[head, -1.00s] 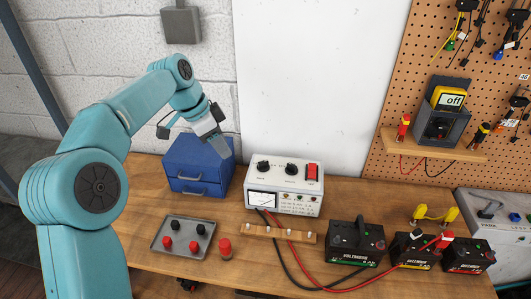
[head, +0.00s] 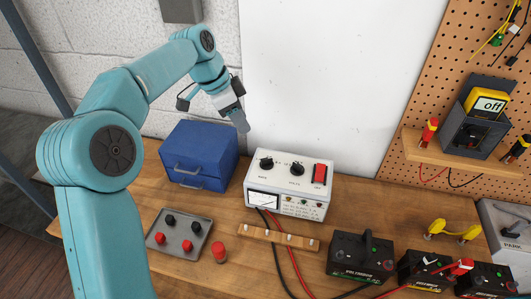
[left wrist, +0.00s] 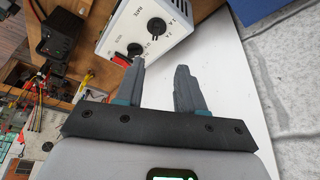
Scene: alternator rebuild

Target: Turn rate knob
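The white power unit (head: 288,190) stands on the bench, with a black left knob (head: 266,163), labelled like "RATE", a black middle knob (head: 297,169) and a red switch (head: 319,174). My left gripper (head: 240,124) is above and left of the unit, in the air, touching nothing. In the left wrist view the gripper (left wrist: 157,72) has its two fingers apart with nothing between them. The unit (left wrist: 140,25) shows beyond them, with one black knob (left wrist: 134,49) and the red switch (left wrist: 120,60) near the left finger. My right gripper is not in view.
A blue drawer box (head: 200,150) stands left of the unit, below the gripper. A grey tray (head: 160,232), a red cylinder (head: 219,252), a wooden strip (head: 265,240) and batteries (head: 360,255) lie in front. A pegboard shelf (head: 425,150) holds a meter at right.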

